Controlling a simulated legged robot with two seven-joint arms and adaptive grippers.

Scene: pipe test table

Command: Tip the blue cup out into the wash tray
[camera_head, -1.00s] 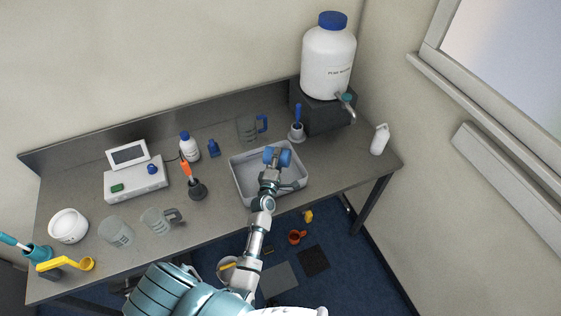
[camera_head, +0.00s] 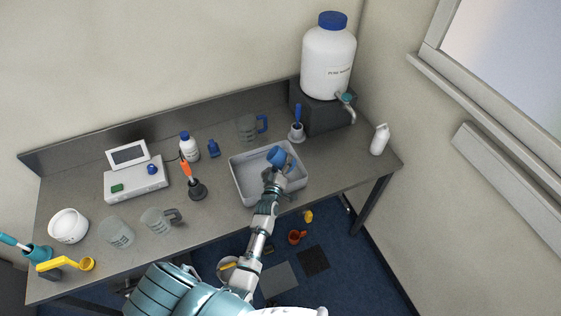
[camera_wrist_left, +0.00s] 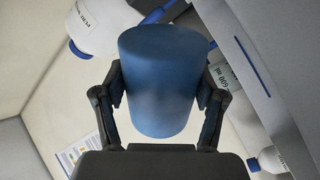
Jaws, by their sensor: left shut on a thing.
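The blue cup (camera_head: 277,156) is held above the wash tray (camera_head: 237,183), over its back part in the head view. The cup looks tilted; its opening and any contents cannot be made out. The grey wash tray sits on the bench near its front edge. My left gripper (camera_head: 275,170) reaches over the tray's front wall and is shut on the cup. In the left wrist view the cup (camera_wrist_left: 163,80) fills the space between the two dark fingers of the gripper (camera_wrist_left: 160,98). My right gripper is not in view.
A clear jug with a blue handle (camera_head: 249,128) and a blue-handled brush in a holder (camera_head: 297,131) stand behind the tray. A large water carboy (camera_head: 328,62) stands at the back right.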

